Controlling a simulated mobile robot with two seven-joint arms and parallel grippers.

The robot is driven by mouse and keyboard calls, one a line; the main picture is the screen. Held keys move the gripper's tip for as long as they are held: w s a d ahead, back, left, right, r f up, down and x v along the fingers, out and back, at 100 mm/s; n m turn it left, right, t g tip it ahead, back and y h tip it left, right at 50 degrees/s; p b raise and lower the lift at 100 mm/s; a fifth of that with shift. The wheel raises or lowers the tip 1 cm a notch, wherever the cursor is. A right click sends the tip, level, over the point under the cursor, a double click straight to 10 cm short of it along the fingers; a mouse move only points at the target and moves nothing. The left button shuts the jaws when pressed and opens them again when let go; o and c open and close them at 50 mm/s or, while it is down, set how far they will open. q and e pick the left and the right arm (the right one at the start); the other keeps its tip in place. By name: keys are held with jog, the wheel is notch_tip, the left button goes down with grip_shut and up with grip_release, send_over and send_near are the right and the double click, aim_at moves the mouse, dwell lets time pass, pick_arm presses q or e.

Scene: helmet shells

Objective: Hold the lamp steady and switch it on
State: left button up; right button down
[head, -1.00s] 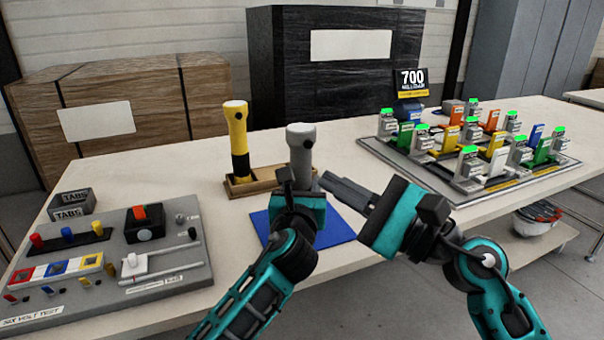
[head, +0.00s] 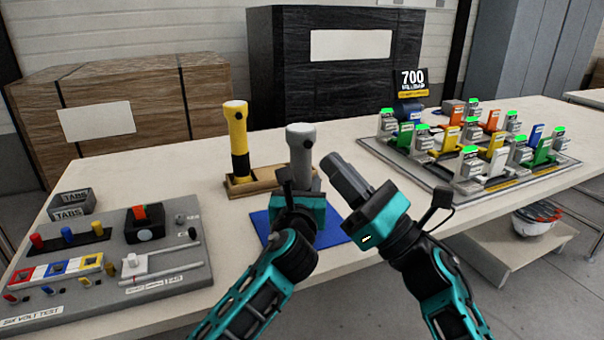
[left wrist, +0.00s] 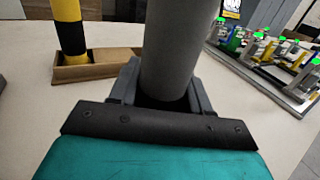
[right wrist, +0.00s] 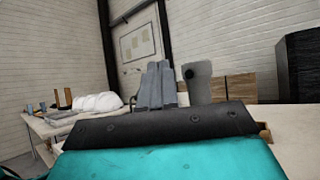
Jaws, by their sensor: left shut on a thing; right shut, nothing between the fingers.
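The grey lamp (head: 301,150) stands upright above the blue mat (head: 335,235), with a dark round button on the side of its head. My left gripper (head: 300,185) is shut around its body; the lamp's grey barrel fills the middle of the left wrist view (left wrist: 178,50). My right gripper (head: 335,165) is shut and empty, its fingertips raised just right of the lamp and apart from it in the head view. In the right wrist view the lamp head (right wrist: 197,82) with its button (right wrist: 188,73) shows just right of the shut fingers (right wrist: 158,70). The lamp's base is hidden by my left gripper.
A yellow and black lamp (head: 237,140) stands in a wooden tray (head: 240,188) behind and left. A grey test board (head: 170,260) with switches lies at the left. A rack (head: 400,170) of coloured units fills the right side. The table's front edge is close.

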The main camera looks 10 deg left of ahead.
jog(key=shift+w+a, duration=0.75)
jog(key=shift+w, duration=0.3)
jog(key=shift+w+a, duration=0.75)
jog(key=shift+w, duration=0.3)
jog(key=shift+w, duration=0.1)
dwell(0.4)
jog(key=shift+w+a, duration=0.25)
dwell(0.3)
jog(key=shift+s+d, duration=0.3)
jog(key=shift+s, duration=0.05)
jog(key=shift+s, duration=0.1)
jog(key=s+d, duration=0.1)
jog(key=s, duration=0.1)
jog(key=s+d, duration=0.2)
jog(key=shift+s+d, duration=0.2)
jog(key=shift+s, duration=0.2)
